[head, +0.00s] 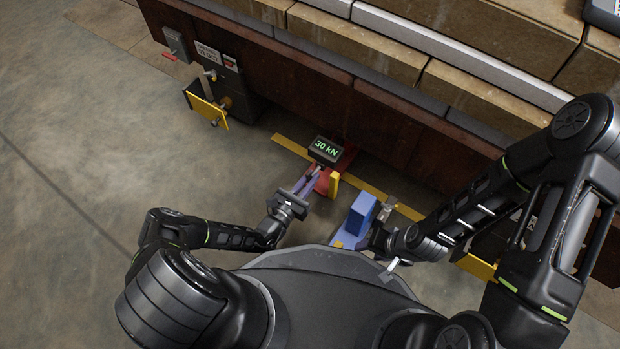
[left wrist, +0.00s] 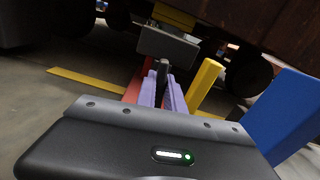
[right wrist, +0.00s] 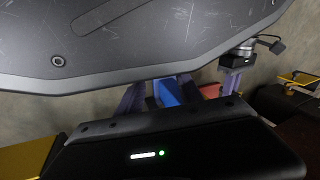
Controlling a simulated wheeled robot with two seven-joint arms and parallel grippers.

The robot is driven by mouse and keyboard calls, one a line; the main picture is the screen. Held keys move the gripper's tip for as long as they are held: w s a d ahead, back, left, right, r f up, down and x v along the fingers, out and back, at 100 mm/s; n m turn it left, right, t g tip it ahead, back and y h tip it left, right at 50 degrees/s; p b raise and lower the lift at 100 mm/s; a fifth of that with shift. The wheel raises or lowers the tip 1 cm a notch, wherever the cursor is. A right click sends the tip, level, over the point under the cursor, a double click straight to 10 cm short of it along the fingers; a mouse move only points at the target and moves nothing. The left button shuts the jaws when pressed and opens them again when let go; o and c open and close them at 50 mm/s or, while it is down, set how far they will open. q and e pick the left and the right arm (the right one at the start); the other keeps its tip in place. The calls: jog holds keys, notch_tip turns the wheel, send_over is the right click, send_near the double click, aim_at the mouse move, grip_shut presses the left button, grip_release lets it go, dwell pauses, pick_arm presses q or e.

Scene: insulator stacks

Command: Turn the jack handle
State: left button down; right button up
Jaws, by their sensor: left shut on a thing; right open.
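The red jack (head: 322,182) stands on the floor by the brown steel beam. A dark display on it (head: 326,150) reads 30 kN. My left gripper (head: 310,177) is shut on the dark jack handle (left wrist: 162,72). In the left wrist view its purple fingers lie on both sides of the handle, and part of the red jack body shows beside them. My right gripper (right wrist: 182,90) is open near my base. A blue block (head: 359,214) stands close to it, and blue shows between its fingers in the right wrist view. I cannot tell whether they touch.
A yellow post (head: 334,186) stands just right of the jack. Yellow floor strips (head: 290,144) run beside it. The beam (head: 290,72) closes off the far side. A dark unit with a yellow plate (head: 207,110) stands at upper left. The floor at left is clear.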

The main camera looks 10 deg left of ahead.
pick_arm(q)
jog(key=c, duration=1.5)
grip_release()
jog(key=shift+o, duration=0.2)
jog(key=p+v, duration=0.2)
jog(key=v, duration=0.5)
jog(key=shift+s+a, duration=0.15)
jog(key=shift+s, duration=0.2)
